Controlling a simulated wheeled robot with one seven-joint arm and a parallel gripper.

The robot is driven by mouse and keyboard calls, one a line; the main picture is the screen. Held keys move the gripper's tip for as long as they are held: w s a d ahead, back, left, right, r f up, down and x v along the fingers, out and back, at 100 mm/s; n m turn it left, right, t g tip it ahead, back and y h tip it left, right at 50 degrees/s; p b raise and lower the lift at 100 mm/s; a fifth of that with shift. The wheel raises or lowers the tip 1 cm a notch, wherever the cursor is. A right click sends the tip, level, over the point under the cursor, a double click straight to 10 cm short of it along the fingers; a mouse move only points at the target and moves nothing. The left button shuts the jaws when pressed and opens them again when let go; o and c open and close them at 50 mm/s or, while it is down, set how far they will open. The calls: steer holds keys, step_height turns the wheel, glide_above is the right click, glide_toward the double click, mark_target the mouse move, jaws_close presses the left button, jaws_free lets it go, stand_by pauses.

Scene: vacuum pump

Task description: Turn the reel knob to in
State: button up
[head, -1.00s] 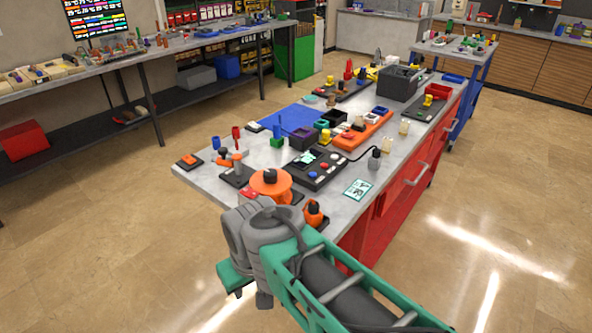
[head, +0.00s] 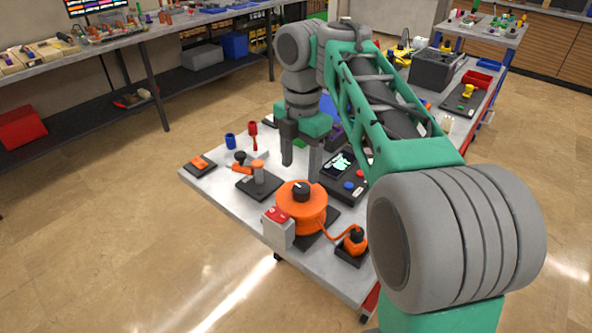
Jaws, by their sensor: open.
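The orange reel (head: 301,217) stands on a black base near the front end of the bench. The reel knob (head: 301,190) is the dark knob on its top, with a light mark on it; I cannot read which setting it points to. My gripper (head: 300,168) hangs with its fingers pointing down, open and empty. In the picture it is just above and behind the reel knob, apart from it. My arm hides the middle of the bench.
A grey box with a red top (head: 278,226) stands at the reel's left. An orange cable runs to an orange plug piece (head: 354,241) at right. A black plate with an orange-handled lever (head: 258,180) lies left of the reel. A black control panel (head: 346,178) is behind at right.

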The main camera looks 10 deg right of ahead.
mark_target(302, 187)
steer(key=shift+w+d+f+n, duration=0.1)
steer(key=shift+w+d+n, duration=0.1)
steer(key=shift+w+n, duration=0.25)
steer(key=f+b, duration=0.7)
steer(key=shift+s, duration=0.2)
steer(key=shift+c, duration=0.5)
jaws_close()
